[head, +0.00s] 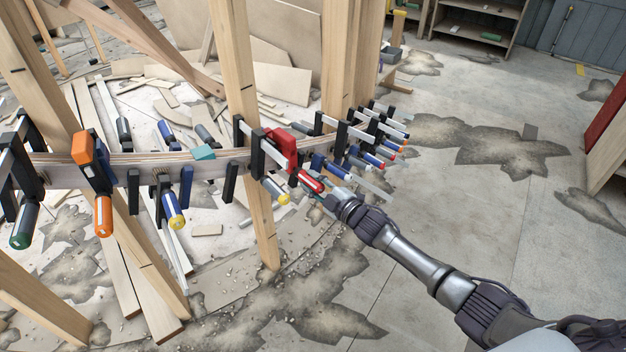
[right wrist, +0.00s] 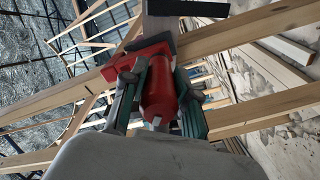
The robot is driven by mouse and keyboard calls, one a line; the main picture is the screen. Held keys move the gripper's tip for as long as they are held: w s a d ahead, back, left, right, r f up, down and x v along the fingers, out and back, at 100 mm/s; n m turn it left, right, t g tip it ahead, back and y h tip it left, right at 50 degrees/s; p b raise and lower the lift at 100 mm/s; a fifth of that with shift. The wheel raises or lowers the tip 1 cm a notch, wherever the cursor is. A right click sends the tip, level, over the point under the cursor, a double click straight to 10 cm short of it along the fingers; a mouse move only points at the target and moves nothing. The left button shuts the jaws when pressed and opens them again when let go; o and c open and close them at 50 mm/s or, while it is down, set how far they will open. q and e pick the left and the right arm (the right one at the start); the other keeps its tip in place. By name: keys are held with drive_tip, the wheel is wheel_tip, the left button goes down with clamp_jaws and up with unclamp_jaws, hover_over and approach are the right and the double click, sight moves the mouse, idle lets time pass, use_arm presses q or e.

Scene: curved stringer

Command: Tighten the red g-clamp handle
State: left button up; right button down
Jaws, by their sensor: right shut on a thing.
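The red g-clamp (head: 281,147) is fixed on the curved wooden stringer (head: 215,158) near the middle of the head view. Its red handle (head: 310,181) points down and to the right. My right gripper (head: 322,196) is at the outer end of that handle, reaching in from the lower right. In the right wrist view the red handle (right wrist: 158,85) lies between the two fingers of my right gripper (right wrist: 158,100), which are shut on it. The red clamp body shows behind it, partly hidden by the fingers. My left gripper is not in view.
An orange clamp (head: 82,148) and several blue, green and dark clamps line the stringer on both sides, some close to the red one. Wooden posts (head: 235,70) stand by the stringer. Scrap boards lie on the floor behind. The stained concrete floor (head: 500,220) at right is open.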

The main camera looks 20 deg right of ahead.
drive_tip(key=m+p, duration=0.1)
drive_tip(key=m, duration=0.3)
drive_tip(key=shift+m, duration=0.3)
drive_tip(key=m, duration=0.2)
drive_tip(key=shift+f+m, duration=0.1)
drive_tip(key=shift+m, duration=0.2)
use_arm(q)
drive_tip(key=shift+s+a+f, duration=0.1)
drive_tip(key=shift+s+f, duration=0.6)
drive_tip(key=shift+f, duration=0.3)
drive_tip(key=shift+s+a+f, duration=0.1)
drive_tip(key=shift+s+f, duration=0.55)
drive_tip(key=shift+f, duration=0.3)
use_arm(e)
drive_tip(key=shift+a+m, duration=0.1)
drive_tip(key=shift+m, duration=1.4)
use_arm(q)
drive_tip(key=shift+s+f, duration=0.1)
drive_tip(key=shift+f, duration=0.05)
use_arm(e)
drive_tip(key=shift+m, duration=0.3)
drive_tip(key=c, duration=0.9)
unclamp_jaws()
drive_tip(key=shift+o, duration=0.2)
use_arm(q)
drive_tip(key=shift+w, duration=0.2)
